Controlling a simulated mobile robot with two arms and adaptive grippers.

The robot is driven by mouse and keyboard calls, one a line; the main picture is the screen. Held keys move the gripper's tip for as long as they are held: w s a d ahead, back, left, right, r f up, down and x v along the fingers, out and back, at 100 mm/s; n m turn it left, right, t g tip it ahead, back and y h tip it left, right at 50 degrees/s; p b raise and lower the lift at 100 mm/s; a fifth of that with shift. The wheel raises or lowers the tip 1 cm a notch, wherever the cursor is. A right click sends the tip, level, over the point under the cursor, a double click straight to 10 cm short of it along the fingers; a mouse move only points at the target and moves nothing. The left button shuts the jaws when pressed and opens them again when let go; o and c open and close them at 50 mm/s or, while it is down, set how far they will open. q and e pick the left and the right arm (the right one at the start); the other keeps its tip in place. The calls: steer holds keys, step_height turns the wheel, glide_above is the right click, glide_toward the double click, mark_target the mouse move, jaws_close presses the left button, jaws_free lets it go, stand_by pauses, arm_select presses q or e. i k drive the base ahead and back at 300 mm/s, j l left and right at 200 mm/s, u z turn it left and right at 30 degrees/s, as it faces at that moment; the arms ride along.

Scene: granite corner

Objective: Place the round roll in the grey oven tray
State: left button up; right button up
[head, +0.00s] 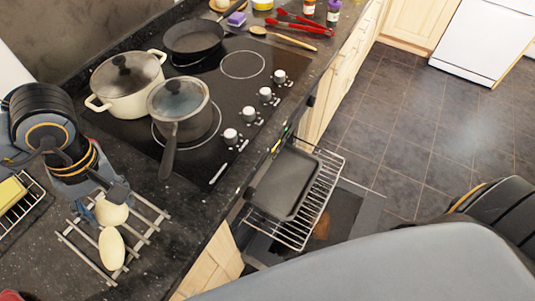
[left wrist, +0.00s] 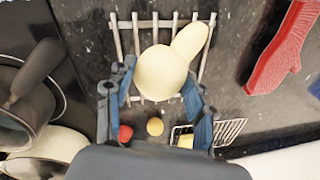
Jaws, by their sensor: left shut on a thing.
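The round roll (head: 112,213) is pale cream and sits between the fingers of my left gripper (head: 106,201). In the left wrist view the fingers (left wrist: 157,90) are shut on the round roll (left wrist: 160,72) from both sides. A longer pale roll (head: 111,248) lies on the metal cooling rack (head: 147,232), close beside the round one; it also shows in the left wrist view (left wrist: 191,40). I cannot tell whether the held roll touches the rack. The grey oven tray (head: 288,180) is empty on the pulled-out oven rack. My right gripper is out of view.
A dish rack (head: 20,208) is at left. A red oven mitt (left wrist: 285,50) lies near the cooling rack.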

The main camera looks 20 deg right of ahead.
mark_target(283, 195)
steer(key=k+l, duration=0.6)
steer(key=l, duration=0.85)
steer(key=k+l, duration=0.15)
steer(key=l, duration=0.45)
steer(key=i+l, duration=0.15)
steer(key=l, duration=0.15)
steer(key=i+l, duration=0.15)
steer(key=l, duration=0.15)
